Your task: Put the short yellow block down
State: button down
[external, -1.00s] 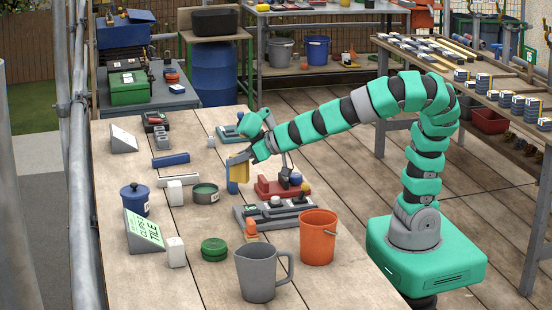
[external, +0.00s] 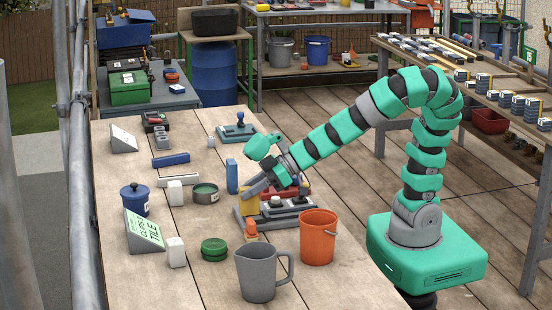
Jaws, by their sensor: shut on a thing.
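The short yellow block (external: 249,204) is upright in my gripper (external: 253,190), which is shut on it. It is at the left end of a dark grey tray (external: 242,222) with lighter parts on it. I cannot tell whether the block touches the tray or hangs just above it. My gripper comes in from the upper right and covers the block's top.
A blue upright block (external: 232,176) stands just left of my gripper. A red holder (external: 297,191) is partly hidden behind the arm. An orange bucket (external: 318,238), a grey jug (external: 257,274) and an orange-topped item (external: 251,231) stand in front.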

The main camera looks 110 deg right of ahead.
jog(key=shift+w+r+p, duration=0.1)
jog(key=shift+w+p, duration=0.3)
jog(key=shift+w, duration=0.1)
jog(key=shift+w+a+r+b+x, duration=0.1)
jog(key=shift+r+b+x, duration=0.1)
jog(key=shift+x, duration=1.8)
jog(key=shift+w+a+r+b+x, duration=0.1)
jog(key=shift+b+x, duration=0.1)
jog(key=shift+x, duration=1.8)
jog(key=shift+w+r+b+x, duration=0.1)
jog(key=shift+r+b+x, duration=0.1)
jog(key=shift+x, duration=1.8)
jog(key=shift+f, duration=0.15)
jog(key=c, duration=1.2)
grip_release()
jog(key=shift+c, duration=0.2)
